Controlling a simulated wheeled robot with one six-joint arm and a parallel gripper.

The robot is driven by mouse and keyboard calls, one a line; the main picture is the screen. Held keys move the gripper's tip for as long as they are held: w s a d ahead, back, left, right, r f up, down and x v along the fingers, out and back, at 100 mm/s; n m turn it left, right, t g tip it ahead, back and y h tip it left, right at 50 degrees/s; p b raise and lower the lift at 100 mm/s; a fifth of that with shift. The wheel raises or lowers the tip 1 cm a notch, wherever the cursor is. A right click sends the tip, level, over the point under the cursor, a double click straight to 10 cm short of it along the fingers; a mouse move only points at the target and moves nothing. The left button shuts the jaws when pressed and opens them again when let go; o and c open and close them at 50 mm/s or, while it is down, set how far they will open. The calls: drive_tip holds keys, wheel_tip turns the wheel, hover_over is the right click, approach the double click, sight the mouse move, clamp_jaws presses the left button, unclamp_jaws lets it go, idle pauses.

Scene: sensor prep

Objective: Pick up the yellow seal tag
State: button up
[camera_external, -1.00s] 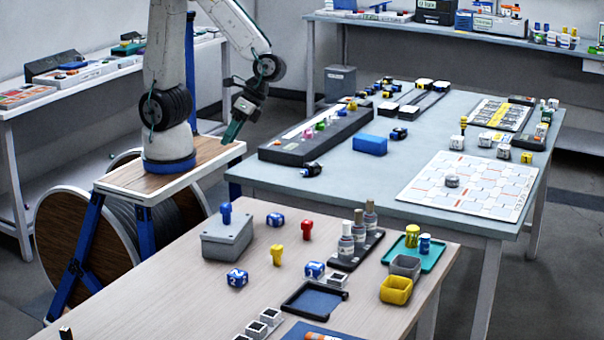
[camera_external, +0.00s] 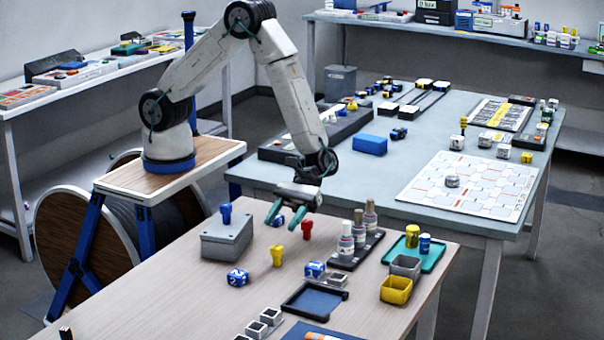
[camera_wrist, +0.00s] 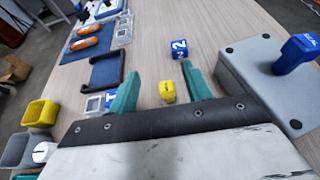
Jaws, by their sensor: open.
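The yellow seal tag (camera_external: 277,255) stands on the wooden table between a blue-and-white cube (camera_external: 237,277) and a red tag (camera_external: 307,229). My gripper (camera_external: 284,220) is above the table, open and empty, with its teal fingers apart, higher than the yellow tag and behind it. In the wrist view the yellow seal tag (camera_wrist: 167,91) shows between the two open fingers of my gripper (camera_wrist: 160,85), on the table below them. The red tag does not show in the wrist view.
A grey box (camera_external: 227,238) with a blue tag (camera_external: 226,213) on top stands left of the yellow tag. A second blue cube (camera_external: 314,269) is at its right. A rack of bottles (camera_external: 358,250) and a dark tray (camera_external: 314,299) are farther right.

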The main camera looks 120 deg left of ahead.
sight(279, 246)
wheel_tip(279, 246, down, 6)
drive_tip(key=shift+r, duration=0.1)
drive_tip(key=shift+x, duration=1.2)
drive_tip(key=shift+d+f, duration=0.25)
drive_tip(key=c, duration=1)
